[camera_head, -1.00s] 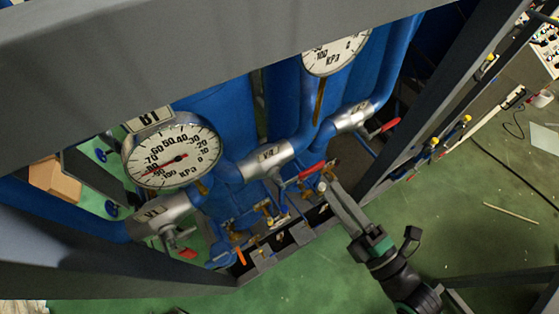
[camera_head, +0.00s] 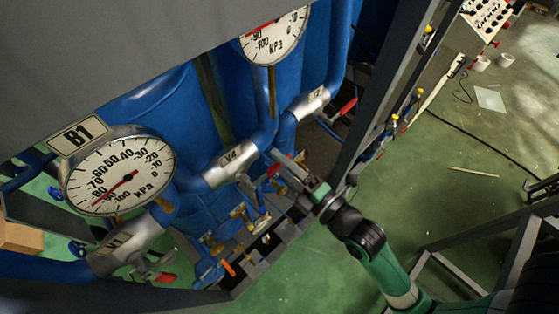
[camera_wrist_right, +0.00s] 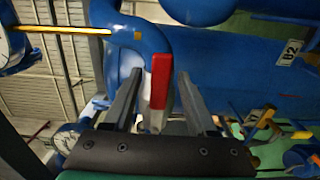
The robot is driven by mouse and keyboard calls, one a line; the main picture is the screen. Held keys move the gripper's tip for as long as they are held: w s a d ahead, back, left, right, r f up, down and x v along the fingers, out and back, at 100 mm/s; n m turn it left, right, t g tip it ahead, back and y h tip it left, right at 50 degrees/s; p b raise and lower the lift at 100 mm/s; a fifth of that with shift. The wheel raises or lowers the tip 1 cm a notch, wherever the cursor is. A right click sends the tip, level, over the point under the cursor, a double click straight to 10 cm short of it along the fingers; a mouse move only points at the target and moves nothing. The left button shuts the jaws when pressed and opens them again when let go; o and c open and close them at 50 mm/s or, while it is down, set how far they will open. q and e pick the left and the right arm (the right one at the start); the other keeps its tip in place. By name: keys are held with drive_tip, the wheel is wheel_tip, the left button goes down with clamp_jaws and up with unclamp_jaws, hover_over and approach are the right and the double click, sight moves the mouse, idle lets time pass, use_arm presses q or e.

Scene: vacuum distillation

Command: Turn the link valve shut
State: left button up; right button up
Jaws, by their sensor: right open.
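The middle valve, labelled V4 (camera_head: 232,166), is a silver sleeve on the blue pipe between the two gauges. I take it as the link valve. Its red-tipped lever (camera_wrist_right: 159,82) stands upright in the right wrist view, between the two fingers. My right gripper (camera_head: 288,166) is open beside this valve in the head view, its fingers covering part of the lever. The fingers lie on either side of the lever with gaps; I cannot tell how deep it sits between them. My left gripper is not in view.
Valve V1 (camera_head: 125,243) with a red-tipped handle is at lower left; valve V2 (camera_head: 310,102) is at upper right. Gauge B1 (camera_head: 120,177) and a second gauge (camera_head: 273,33) stand above the pipes. A grey frame post (camera_head: 392,85) rises right of the gripper. Green floor lies open beyond.

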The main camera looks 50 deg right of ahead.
drive_tip(key=shift+w, duration=0.3)
clamp_jaws()
idle(1.3)
